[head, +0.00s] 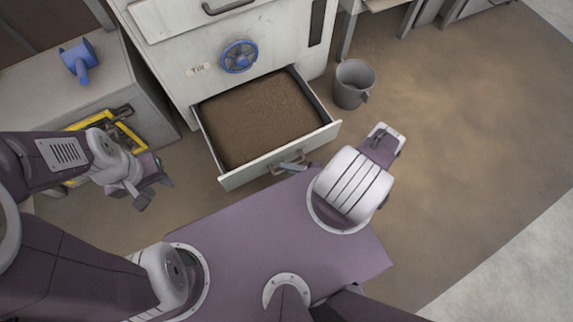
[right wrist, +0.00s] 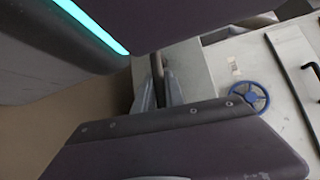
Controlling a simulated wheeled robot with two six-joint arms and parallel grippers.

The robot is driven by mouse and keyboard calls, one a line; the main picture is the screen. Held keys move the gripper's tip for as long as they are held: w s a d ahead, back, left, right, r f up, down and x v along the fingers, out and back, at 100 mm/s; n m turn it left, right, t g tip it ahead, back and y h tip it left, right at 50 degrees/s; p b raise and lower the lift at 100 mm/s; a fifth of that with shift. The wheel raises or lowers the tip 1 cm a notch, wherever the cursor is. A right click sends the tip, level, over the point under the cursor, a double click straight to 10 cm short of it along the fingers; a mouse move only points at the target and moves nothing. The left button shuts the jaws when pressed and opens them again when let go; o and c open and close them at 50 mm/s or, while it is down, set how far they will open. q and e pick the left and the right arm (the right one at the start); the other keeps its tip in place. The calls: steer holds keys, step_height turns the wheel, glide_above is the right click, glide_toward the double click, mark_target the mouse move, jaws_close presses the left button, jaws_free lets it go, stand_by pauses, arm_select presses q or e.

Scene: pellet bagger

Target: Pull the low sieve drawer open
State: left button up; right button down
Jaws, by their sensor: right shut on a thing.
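The low sieve drawer (head: 325,133) stands pulled out from the pale machine, its tray full of brown granular material. Its bar handle (head: 284,168) is on the front panel. My right gripper (head: 292,166) is at this handle, partly hidden by my own arm and body. In the right wrist view the right gripper's grey fingers (right wrist: 159,93) are shut on the handle (right wrist: 157,67). My left gripper (head: 155,193) is open and empty, to the left of the drawer and apart from it.
A grey bucket (head: 354,84) stands on the floor right of the drawer. A blue handwheel (head: 239,56) is on the machine front above the drawer. A grey cabinet with a blue fitting (head: 79,62) and a yellow frame (head: 92,121) is at left. Floor at right is clear.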

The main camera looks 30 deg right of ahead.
steer(key=shift+s, duration=0.2)
steer(key=c, duration=1.4)
jaws_free()
steer(key=p+v, duration=0.1)
steer(key=v, duration=0.8)
